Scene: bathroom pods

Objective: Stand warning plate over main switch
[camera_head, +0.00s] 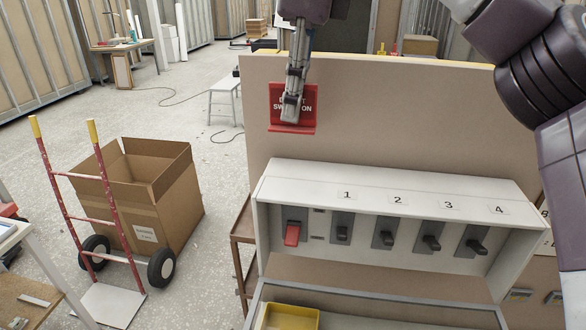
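The warning plate (276,101) is red with white lettering, partly covered by my fingers. My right gripper (291,112) points down and looks shut on the plate, holding it in front of the beige back board. The main switch (292,234) is the red one at the left end of the white switch box (390,185). The plate is above the box and roughly above the main switch in the picture, apart from it. Black switches numbered 1 to 4 sit to its right. My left gripper is not in view.
The beige board (400,120) rises behind the box. A yellow tray (290,317) lies below the box at the front. A red hand truck (95,215) and an open cardboard box (150,190) stand on the floor at left. A white stool (224,97) is behind.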

